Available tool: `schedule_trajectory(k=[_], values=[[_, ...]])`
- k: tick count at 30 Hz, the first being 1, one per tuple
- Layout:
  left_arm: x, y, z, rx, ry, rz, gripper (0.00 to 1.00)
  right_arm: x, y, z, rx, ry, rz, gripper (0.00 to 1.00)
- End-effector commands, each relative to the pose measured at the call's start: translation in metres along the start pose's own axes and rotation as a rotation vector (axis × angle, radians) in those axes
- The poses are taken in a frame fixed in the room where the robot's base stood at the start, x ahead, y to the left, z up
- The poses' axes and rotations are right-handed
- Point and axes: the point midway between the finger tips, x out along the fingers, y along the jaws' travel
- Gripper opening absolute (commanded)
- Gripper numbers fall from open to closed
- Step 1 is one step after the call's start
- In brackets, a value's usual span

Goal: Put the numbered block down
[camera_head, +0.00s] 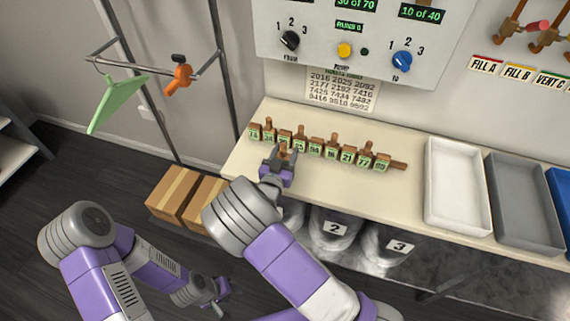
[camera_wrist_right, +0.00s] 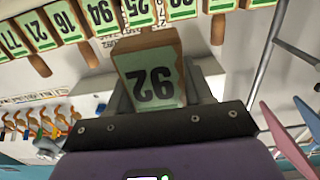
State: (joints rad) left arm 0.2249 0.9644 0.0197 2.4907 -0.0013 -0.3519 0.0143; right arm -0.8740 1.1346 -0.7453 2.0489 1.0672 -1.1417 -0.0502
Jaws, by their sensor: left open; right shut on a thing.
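My right gripper (camera_head: 283,158) is shut on a numbered block (camera_wrist_right: 152,78), just in front of the block row near its left part. The block's green label faces the wrist camera; its digits appear upside down and look like 92. Its brown handle is mostly hidden by the fingers. I cannot tell whether the block touches the counter. Several other numbered blocks (camera_head: 331,148) stand in a row on the pale counter (camera_head: 300,186); they also show along the top of the wrist view (camera_wrist_right: 102,17). My left gripper (camera_head: 220,290) is open and empty, low over the floor.
A white tray (camera_head: 457,224), a grey tray and a blue tray (camera_head: 563,192) are on the counter's right. A control panel (camera_head: 360,60) and number sheet (camera_head: 342,89) are behind the row. Numbered bins (camera_head: 335,228) stand below; cardboard boxes (camera_head: 172,193) and a rail are left.

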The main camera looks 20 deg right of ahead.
Motion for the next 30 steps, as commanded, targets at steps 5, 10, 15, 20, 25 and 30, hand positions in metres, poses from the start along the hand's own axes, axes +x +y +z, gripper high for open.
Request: schedule_trajectory(k=[5,10,15,20,25,30], values=[[0.01,-0.004,-0.001,0.0,0.0,0.0,0.43,0.0,0.0,0.03,-0.003,-0.002,0.0,0.2],[0.012,-0.004,-0.001,0.0,0.0,0.0,0.43,0.0,0.0,0.04,0.001,0.0,0.0,0.2],[0.011,-0.004,-0.001,0.0,0.0,0.0,0.43,0.0,0.0,0.039,0.001,0.0,0.0,0.2],[0.015,-0.006,-0.001,0.0,0.0,0.0,0.43,0.0,0.0,0.043,0.001,0.0,0.0,0.52],[0.014,-0.005,-0.001,0.0,0.0,0.0,0.43,0.0,0.0,0.043,0.0,-0.001,0.0,0.76],[0.014,-0.005,-0.001,0.0,0.0,0.0,0.43,0.0,0.0,0.043,0.0,-0.001,0.0,0.76]])
